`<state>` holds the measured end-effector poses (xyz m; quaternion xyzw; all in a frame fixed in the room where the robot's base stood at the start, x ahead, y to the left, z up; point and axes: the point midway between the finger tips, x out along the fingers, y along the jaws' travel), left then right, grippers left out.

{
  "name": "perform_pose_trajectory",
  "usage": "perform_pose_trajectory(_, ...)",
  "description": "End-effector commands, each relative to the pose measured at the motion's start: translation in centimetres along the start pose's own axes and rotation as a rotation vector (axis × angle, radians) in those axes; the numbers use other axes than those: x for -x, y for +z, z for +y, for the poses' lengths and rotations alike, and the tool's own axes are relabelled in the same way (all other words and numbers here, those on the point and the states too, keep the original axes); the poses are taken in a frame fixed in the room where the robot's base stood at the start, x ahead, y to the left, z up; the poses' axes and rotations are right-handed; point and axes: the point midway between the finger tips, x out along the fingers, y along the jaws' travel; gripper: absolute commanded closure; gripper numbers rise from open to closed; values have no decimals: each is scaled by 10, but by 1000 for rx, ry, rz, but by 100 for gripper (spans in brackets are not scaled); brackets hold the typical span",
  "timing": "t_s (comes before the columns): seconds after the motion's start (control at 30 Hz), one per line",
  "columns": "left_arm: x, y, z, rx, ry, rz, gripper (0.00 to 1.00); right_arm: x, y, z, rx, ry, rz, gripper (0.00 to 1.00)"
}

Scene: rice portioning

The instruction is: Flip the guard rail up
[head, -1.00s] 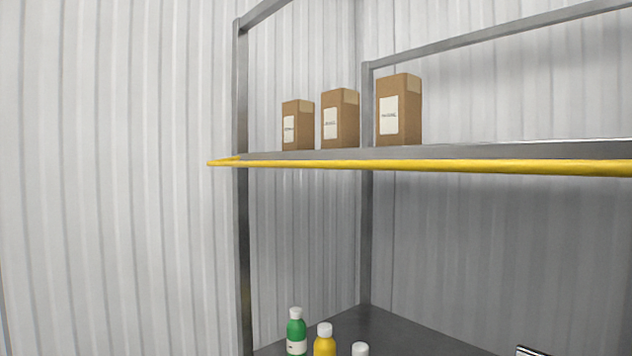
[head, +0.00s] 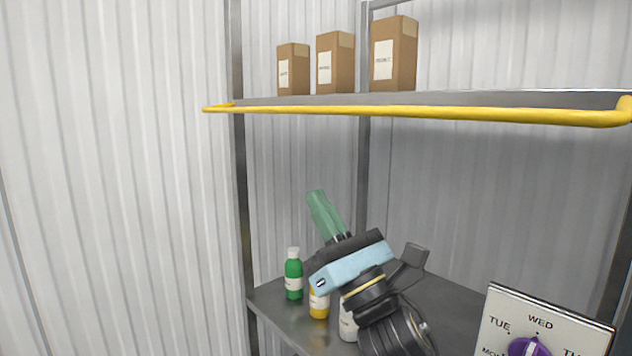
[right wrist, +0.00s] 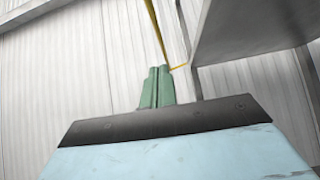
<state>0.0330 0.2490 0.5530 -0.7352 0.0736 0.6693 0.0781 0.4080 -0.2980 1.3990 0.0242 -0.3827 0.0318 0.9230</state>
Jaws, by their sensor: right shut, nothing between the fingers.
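The yellow guard rail (head: 400,111) runs along the front of the upper shelf and sticks out from it, level with the shelf edge. In the right wrist view the rail (right wrist: 156,30) shows as a thin yellow bar above and beyond the fingertips. My right gripper (head: 316,196) is below the rail and apart from it, its green fingers shut and pointing up. In the right wrist view its fingers (right wrist: 157,72) are together and empty. My left gripper is in no view.
Cardboard boxes (head: 335,62) stand on the upper shelf (head: 340,98). Green (head: 293,275), yellow (head: 319,303) and white bottles stand on the lower shelf (head: 270,302), close behind my right arm. A dial panel with weekday labels (head: 500,310) is at the lower right. Space left of the rack is clear.

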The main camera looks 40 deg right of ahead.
Motion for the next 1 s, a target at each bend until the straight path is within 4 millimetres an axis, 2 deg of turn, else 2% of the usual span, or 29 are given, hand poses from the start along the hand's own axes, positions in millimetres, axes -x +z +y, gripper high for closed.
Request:
perform_pose_trajectory(0.03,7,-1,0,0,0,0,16,-13,4,0,-1,1,-3,100)
perform_pose_trajectory(0.2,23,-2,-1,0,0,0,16,-50,4,0,-1,0,-3,100)
perform_pose_trajectory(0.4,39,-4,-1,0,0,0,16,-90,5,0,-1,0,-2,100)
perform_pose_trajectory(0.6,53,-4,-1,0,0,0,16,-106,24,0,-2,0,0,100)
perform_pose_trajectory(1.0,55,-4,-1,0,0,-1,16,-110,28,0,-1,0,1,100)
